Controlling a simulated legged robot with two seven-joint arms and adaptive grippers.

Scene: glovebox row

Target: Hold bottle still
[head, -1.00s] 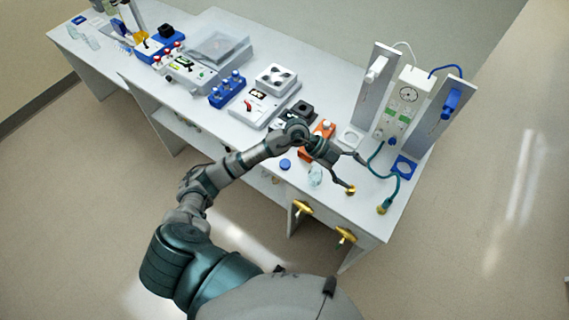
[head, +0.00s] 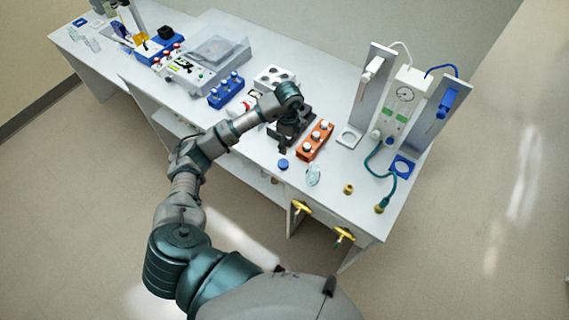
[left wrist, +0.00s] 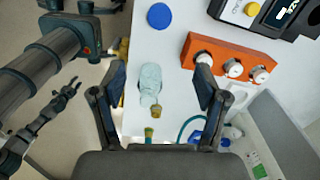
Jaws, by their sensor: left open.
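A clear, pale glass bottle (head: 313,175) stands near the table's front edge, right of a blue round cap (head: 283,164). In the left wrist view the bottle (left wrist: 150,80) appears between my open fingers in the picture, but I cannot tell how far apart they are in depth. My left gripper (head: 284,143) hangs over the table to the left of the bottle and of the orange rack. Its two fingers (left wrist: 159,88) are spread and hold nothing. A dark gripper (left wrist: 72,90), apparently my right one, shows small at the left of the wrist view; its jaws are unclear.
An orange rack (head: 315,141) with white-topped vials stands behind the bottle. Yellow valve handles (head: 343,235) jut from the front.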

